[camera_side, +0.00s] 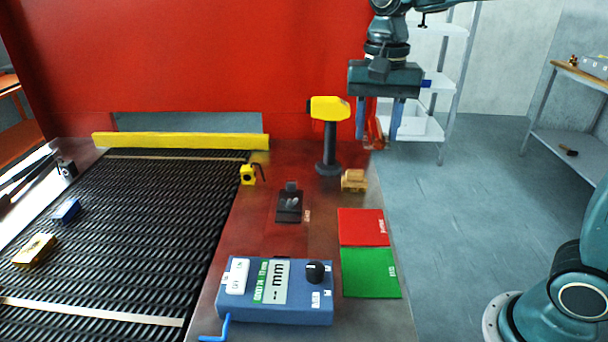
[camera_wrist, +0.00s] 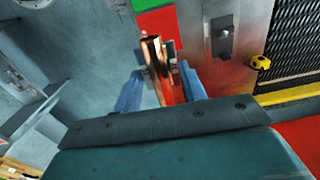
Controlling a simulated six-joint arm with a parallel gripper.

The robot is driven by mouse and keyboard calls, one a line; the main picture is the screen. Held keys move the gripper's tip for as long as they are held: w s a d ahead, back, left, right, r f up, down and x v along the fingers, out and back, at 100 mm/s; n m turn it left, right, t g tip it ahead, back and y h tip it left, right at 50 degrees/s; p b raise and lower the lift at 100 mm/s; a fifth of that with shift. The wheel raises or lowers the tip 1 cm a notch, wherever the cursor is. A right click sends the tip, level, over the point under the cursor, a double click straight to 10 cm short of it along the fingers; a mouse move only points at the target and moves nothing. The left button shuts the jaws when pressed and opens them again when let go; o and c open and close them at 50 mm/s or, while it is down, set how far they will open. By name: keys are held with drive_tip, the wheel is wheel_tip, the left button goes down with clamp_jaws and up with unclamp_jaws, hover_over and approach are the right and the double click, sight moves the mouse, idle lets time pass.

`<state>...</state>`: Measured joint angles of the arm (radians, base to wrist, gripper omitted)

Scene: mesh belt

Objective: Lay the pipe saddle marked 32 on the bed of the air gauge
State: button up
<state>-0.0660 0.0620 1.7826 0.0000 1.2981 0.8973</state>
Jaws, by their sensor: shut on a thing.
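My gripper (camera_side: 378,136) hangs high at the back right of the bench, its two blue fingers pointing down. In the wrist view my gripper (camera_wrist: 161,72) is shut on a copper-coloured piece (camera_wrist: 153,52), seen nearly edge on. I cannot read any marking on it, so I cannot tell whether it is the saddle marked 32. The blue gauge box (camera_side: 275,303) with a "-- mm" display and black knob stands at the front of the bench.
A yellow-headed device (camera_side: 329,108) on a black post stands left of my gripper. A small tan block (camera_side: 353,181), a red pad (camera_side: 362,228) and a green pad (camera_side: 370,272) lie along the right edge. The mesh belt (camera_side: 120,230) carries a blue piece (camera_side: 66,211) and a brass-coloured piece (camera_side: 35,250).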

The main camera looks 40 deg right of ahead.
drive_tip(key=shift+r, duration=0.15)
idle(0.5)
drive_tip(key=shift+w+a, duration=0.25)
drive_tip(key=w+a, duration=0.7)
drive_tip(key=a, duration=0.7)
drive_tip(key=shift+w+n, duration=0.2)
drive_tip(key=shift+n, duration=0.1)
hover_over(286, 239)
wheel_tip(286, 239, down, 16)
drive_tip(key=shift+r, duration=0.15)
drive_tip(key=shift+f, duration=2.15)
drive_tip(key=shift+f, duration=0.1)
